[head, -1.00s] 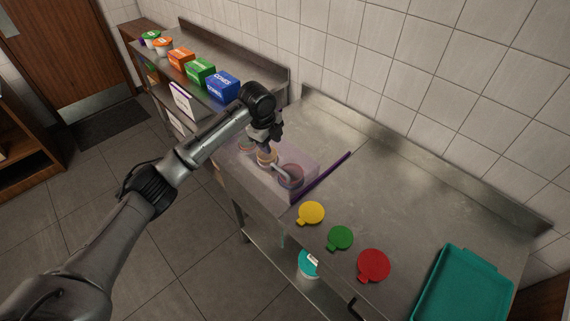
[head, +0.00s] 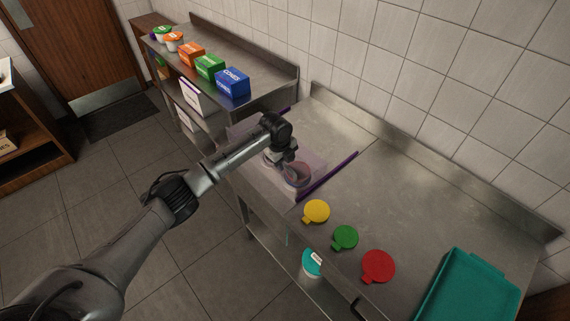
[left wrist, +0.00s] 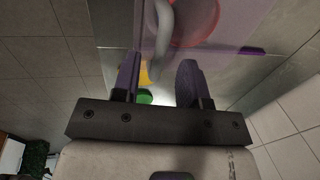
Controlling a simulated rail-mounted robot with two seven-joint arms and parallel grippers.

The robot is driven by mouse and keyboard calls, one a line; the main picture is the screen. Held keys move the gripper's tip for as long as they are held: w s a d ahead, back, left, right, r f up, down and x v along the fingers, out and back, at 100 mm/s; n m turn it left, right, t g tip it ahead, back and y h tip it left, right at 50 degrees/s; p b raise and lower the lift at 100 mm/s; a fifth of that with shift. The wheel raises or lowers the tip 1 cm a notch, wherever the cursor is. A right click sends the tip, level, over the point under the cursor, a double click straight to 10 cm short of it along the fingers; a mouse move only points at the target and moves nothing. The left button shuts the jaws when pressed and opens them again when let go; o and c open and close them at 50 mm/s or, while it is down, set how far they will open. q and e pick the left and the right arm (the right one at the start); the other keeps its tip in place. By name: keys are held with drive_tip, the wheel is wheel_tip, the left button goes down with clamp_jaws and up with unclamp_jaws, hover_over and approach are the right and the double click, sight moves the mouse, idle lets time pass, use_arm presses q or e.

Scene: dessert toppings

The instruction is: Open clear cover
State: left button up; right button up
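The clear cover (head: 316,161) is a see-through box-like lid with a purple strip along its right side. It sits closed over round tubs at the left part of the steel counter. In the left wrist view, its curved grey handle (left wrist: 163,32) shows just beyond the fingertips, with a red round topping under the clear panel. My left gripper (head: 290,166) is over the cover in the head view, close to the handle. In the left wrist view its two dark fingers (left wrist: 157,77) are apart, with nothing clearly held. Whether they touch the handle cannot be told. My right gripper is out of view.
Yellow (head: 317,211), green (head: 345,237) and red (head: 378,266) round lids lie on the counter right of the cover. A teal tray (head: 468,292) lies farther right. Blue, green and orange boxes (head: 209,67) stand on the back-left shelf. The counter's back middle is clear.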

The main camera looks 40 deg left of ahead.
use_arm(q)
drive_tip(key=shift+w+f, duration=0.15)
drive_tip(key=shift+f, duration=0.85)
clamp_jaws()
